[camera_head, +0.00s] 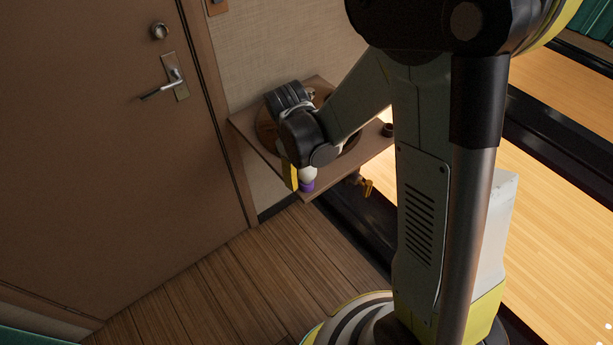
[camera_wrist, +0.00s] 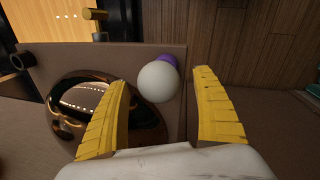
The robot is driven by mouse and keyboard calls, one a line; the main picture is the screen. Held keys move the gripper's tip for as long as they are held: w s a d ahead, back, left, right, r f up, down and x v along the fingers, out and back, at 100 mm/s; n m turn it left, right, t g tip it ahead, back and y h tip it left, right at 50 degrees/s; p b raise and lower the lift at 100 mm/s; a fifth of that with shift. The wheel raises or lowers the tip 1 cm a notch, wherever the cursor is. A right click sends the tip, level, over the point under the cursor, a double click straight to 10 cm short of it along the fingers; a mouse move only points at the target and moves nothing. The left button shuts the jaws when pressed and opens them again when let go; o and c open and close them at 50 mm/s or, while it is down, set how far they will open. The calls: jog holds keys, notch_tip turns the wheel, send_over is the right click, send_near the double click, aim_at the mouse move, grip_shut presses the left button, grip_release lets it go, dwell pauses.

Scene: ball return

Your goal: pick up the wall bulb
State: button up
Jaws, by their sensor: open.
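The wall bulb (camera_wrist: 158,84) is a white ball with a purple base (camera_wrist: 168,60), by the edge of a small shelf in the wrist view. In the head view its white part (camera_head: 308,174) and purple base (camera_head: 307,186) show at the shelf's front corner, partly behind my gripper. My gripper (camera_wrist: 161,79) is open, with one yellow finger on each side of the bulb in the picture. I see gaps between the bulb and both fingers. In the head view one yellow finger (camera_head: 290,176) shows just left of the bulb.
The brown shelf (camera_head: 262,152) is fixed to the wall beside a closed door (camera_head: 90,120). A glossy round bowl (camera_wrist: 75,85) lies on it near the left finger. A small dark cup (camera_head: 387,130) and a brass fitting (camera_head: 366,186) are at its right. Wood floor (camera_head: 240,270) is clear below.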

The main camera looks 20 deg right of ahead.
jog(key=shift+f, duration=0.5)
jog(key=shift+r, duration=0.1)
jog(key=c, duration=1.1)
notch_tip(320, 180, up, 4)
jog(key=shift+r+p, duration=0.1)
jog(key=shift+p, duration=1.05)
jog(key=s+d+r+p, duration=0.1)
jog(key=s+d+r, duration=0.1)
jog(key=d, duration=0.1)
jog(key=s+d+r+p, duration=0.1)
jog(key=d+r, duration=0.1)
jog(key=d, duration=0.2)
jog(key=s+d+r+p, duration=0.2)
jog(key=d, duration=0.1)
jog(key=shift+s+d+r, duration=0.15)
jog(key=shift+s+r, duration=0.15)
jog(key=shift+r, duration=0.1)
